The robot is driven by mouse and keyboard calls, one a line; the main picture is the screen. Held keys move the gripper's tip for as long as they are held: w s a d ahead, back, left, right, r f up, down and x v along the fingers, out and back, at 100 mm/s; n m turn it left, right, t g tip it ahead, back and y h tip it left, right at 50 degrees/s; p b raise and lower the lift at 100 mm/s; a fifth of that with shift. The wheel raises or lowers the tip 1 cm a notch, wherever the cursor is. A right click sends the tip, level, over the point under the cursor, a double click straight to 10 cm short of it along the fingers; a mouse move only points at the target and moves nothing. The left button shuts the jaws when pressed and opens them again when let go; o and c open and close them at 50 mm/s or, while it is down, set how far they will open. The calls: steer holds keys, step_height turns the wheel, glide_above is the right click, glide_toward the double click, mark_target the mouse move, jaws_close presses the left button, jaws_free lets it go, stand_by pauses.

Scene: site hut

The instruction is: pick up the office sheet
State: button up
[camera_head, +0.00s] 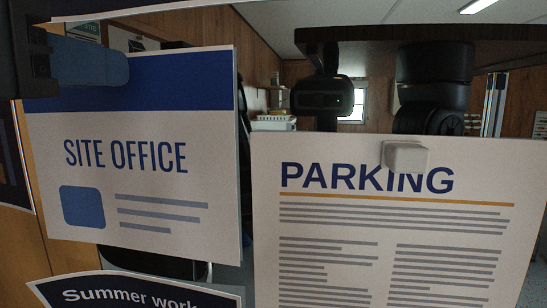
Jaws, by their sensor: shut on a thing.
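The office sheet (135,205) is a white page with a blue top band, the words "SITE OFFICE", a blue block and grey lines. It hangs nearly upright at the left, slightly tilted. My gripper (112,68) is at the sheet's upper left, with a blue-grey finger across the blue band. The gripper is shut on the sheet. The other finger is hidden. The sheet's upper left corner is covered by the finger and the dark gripper body.
A "PARKING" sheet (400,225) hangs close at the right, with a pale block (405,157) on its upper part. A dark "Summer work" sheet (130,296) is at the lower left. A narrow gap separates the office and parking sheets. A shelf with a white basket (273,123) shows behind.

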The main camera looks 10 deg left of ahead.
jaws_close()
steer(key=shift+s, duration=0.15)
steer(key=shift+s+a, duration=0.15)
steer(key=shift+s, duration=1.95)
steer(key=shift+s+a+r, duration=0.1)
steer(key=shift+s+r, duration=0.4)
steer(key=shift+s, duration=0.35)
steer(key=shift+s+a+r, duration=0.1)
steer(key=shift+s+r, duration=0.4)
steer(key=shift+s, duration=0.3)
steer(key=shift+s+a+r, duration=0.1)
steer(key=shift+s+r, duration=0.4)
steer(key=shift+s, duration=0.35)
